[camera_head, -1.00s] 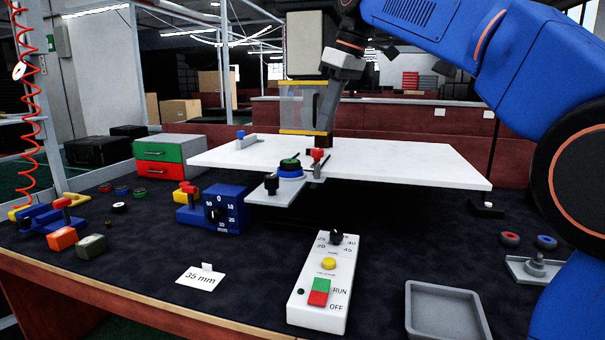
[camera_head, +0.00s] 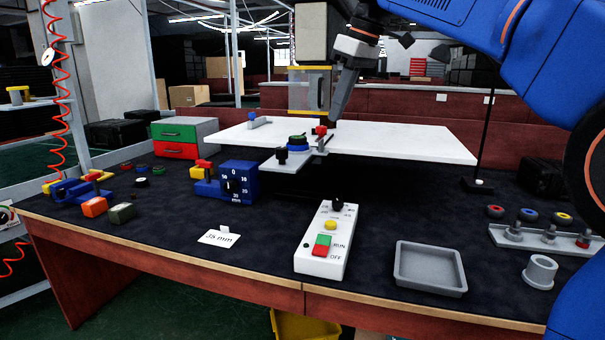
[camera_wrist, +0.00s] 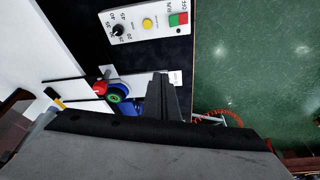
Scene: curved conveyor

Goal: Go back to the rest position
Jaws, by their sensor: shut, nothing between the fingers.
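My gripper (camera_head: 337,108) is shut and empty. In the head view it points down above the white board (camera_head: 400,140), near the clear guard with yellow edges (camera_head: 309,90). In the wrist view my closed fingers (camera_wrist: 161,100) show dark in the middle, with the green knob (camera_wrist: 115,94) and red knob (camera_wrist: 101,87) to their left. The white control box (camera_head: 328,240) stands in front of the board, with a black dial, a yellow button and a green and red RUN/OFF switch; it also shows at the top of the wrist view (camera_wrist: 150,22).
A blue gauge block (camera_head: 240,184), a 35 mm card (camera_head: 219,238) and a grey tray (camera_head: 430,268) lie on the dark bench. A drawer box (camera_head: 184,138) stands at left. A rack with coloured knobs (camera_head: 545,238) and a grey cup (camera_head: 540,271) are at right. Green floor lies beyond the front edge.

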